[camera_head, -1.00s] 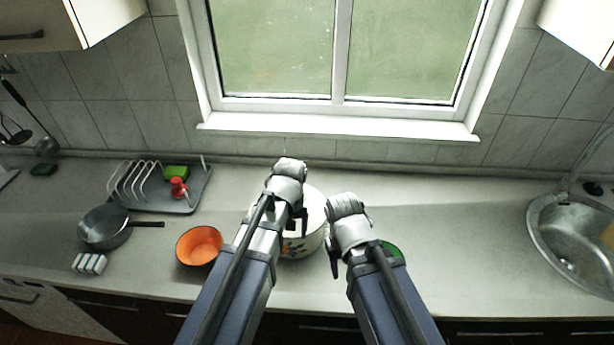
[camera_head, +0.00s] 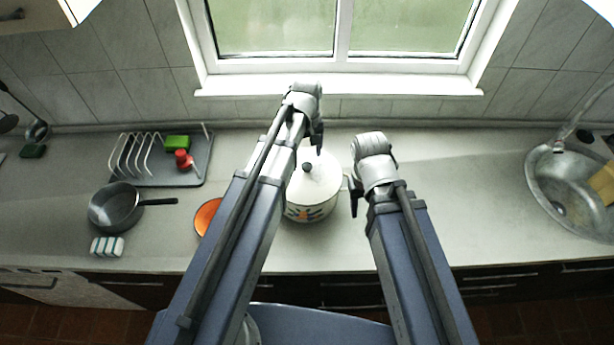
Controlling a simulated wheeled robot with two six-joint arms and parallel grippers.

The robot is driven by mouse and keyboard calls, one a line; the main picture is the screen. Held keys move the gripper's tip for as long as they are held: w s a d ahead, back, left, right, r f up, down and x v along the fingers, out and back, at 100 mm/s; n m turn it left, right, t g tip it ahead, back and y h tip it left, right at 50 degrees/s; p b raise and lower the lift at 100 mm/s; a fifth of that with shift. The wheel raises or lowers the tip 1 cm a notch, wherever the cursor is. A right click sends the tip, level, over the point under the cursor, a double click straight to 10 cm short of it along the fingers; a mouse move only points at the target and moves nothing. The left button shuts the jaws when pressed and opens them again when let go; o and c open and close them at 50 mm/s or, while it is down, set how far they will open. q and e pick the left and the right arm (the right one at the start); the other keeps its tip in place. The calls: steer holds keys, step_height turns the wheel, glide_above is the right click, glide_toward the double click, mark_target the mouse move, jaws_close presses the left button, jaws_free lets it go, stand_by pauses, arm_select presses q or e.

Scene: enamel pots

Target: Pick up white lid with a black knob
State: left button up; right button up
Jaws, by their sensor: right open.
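The white lid (camera_head: 322,178) with a black knob (camera_head: 307,167) sits on a white enamel pot (camera_head: 311,213) with a flower pattern, in the middle of the counter. My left gripper (camera_head: 318,135) is above and behind the lid, close to its far edge in the picture; whether its jaws are open is hard to see. My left arm covers the left side of the pot and lid. My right gripper (camera_head: 354,190) is open and empty, just right of the pot, apart from the lid.
An orange bowl (camera_head: 206,215) is partly hidden behind my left arm. A dish rack (camera_head: 196,171), a pan (camera_head: 114,207) and a sponge (camera_head: 107,247) stand at left. A sink (camera_head: 570,185) is at right. The counter (camera_head: 470,190) between the pot and sink is clear.

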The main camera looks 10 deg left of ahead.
mark_target(307, 166)
arm_select(q)
steer(key=shift+f, duration=0.15)
step_height(307, 166, down, 5)
steer(key=b, duration=0.5)
steer(key=shift+f, duration=0.15)
jaws_close()
stand_by(0.4)
